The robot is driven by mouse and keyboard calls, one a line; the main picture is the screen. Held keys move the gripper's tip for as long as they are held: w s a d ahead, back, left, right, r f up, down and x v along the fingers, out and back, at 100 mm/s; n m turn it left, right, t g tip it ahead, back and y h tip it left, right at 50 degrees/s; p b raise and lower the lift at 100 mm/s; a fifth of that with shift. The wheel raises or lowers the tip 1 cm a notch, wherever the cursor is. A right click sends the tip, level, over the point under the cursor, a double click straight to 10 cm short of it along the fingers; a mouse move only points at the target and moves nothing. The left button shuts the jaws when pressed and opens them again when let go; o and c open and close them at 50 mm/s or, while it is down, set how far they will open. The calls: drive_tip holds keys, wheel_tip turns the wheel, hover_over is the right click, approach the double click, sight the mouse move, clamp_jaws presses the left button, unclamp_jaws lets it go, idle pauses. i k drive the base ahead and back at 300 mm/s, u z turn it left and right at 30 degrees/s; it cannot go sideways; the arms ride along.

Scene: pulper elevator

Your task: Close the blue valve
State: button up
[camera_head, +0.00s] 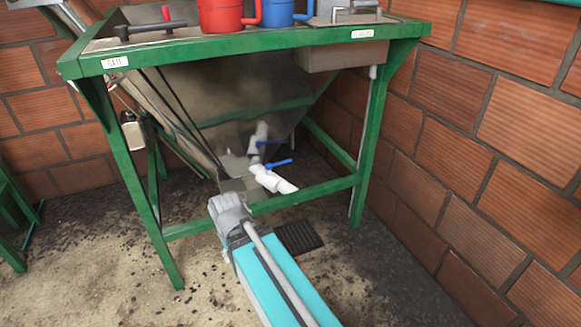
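The blue valve handle (279,163) is on a white pipe (272,180) low under the green-framed table. The handle points to the right, roughly across the pipe. A second blue handle (268,142) sits on another white pipe just behind and above it. My arm reaches in from the bottom, and its grey end, with my gripper (229,207), is in front of and left of the white pipe, seemingly apart from the handle. The fingers are not clear, so I cannot tell whether they are open.
The green table (240,45) has legs and a low crossbar (315,196) near the pipes. A red mug (221,14) and a blue mug (279,12) stand on top. A dark floor grate (299,237) lies below. A brick wall (500,150) closes the right side.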

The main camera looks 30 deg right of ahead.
sight(269, 166)
drive_tip(key=k, duration=0.35)
drive_tip(key=z, duration=0.4)
drive_tip(key=i, duration=1.2)
drive_tip(key=u, duration=0.05)
